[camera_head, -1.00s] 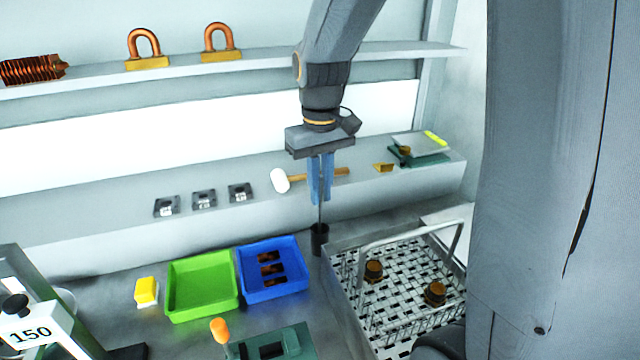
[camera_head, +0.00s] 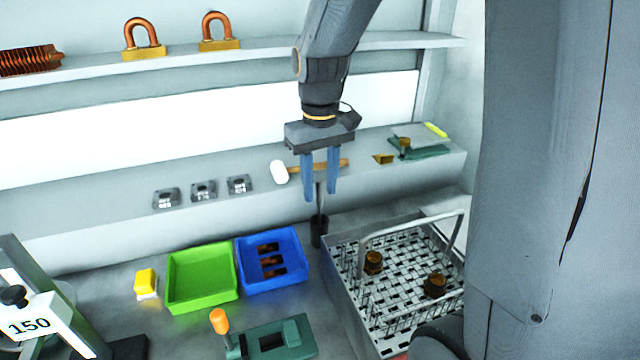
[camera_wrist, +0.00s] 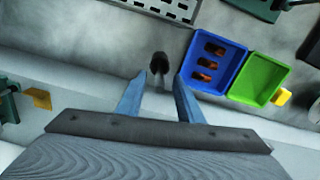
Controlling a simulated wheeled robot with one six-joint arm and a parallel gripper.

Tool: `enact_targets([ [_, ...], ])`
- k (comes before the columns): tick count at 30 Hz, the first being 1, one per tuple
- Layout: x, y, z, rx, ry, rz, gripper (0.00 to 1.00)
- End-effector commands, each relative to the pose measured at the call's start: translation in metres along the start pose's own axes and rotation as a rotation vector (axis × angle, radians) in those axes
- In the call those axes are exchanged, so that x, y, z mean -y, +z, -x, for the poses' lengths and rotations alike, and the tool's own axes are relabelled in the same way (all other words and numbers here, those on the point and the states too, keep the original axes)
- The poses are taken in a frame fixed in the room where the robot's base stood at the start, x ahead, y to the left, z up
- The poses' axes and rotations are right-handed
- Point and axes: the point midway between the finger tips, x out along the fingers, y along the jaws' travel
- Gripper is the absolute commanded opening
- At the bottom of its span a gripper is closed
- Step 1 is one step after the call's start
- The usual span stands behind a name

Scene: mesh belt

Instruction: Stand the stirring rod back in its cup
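The stirring rod (camera_head: 319,200) is a thin grey rod standing in a small dark cup (camera_head: 319,238) at the back of the bench, left of the wire basket. My gripper (camera_head: 321,198) is directly above the cup, fingers pointing down. Its two blue fingers are spread apart, with the rod's upper part between them and not visibly touched. In the wrist view the cup (camera_wrist: 159,63) shows as a dark shape just beyond the open fingertips (camera_wrist: 158,95); the rod is hard to make out there.
A wire basket (camera_head: 352,312) with two brown pieces stands close right of the cup. A blue tray (camera_head: 298,284) with copper parts and a green tray (camera_head: 203,303) lie to the left. A white-headed mallet (camera_head: 280,172) lies on the ledge behind the gripper.

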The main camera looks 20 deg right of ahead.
Motion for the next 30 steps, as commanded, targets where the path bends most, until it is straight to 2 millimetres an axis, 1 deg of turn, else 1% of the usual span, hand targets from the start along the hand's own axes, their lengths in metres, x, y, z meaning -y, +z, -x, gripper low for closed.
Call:
enact_targets([
  [2, 0.0, -0.001, 0.004, -0.003, 0.0, 0.0, 0.34],
  [5, 0.0, -0.002, 0.014, -0.004, 0.001, 0.0, 0.34],
  [12, 0.0, -0.001, 0.053, -0.005, 0.001, 0.0, 0.34],
  [18, 0.0, -0.001, 0.074, -0.002, 0.0, 0.0, 0.34],
  [22, 0.0, 0.0, 0.078, -0.001, 0.0, 0.0, 0.34],
  [30, 0.0, 0.0, 0.078, 0.0, 0.0, 0.0, 0.34],
])
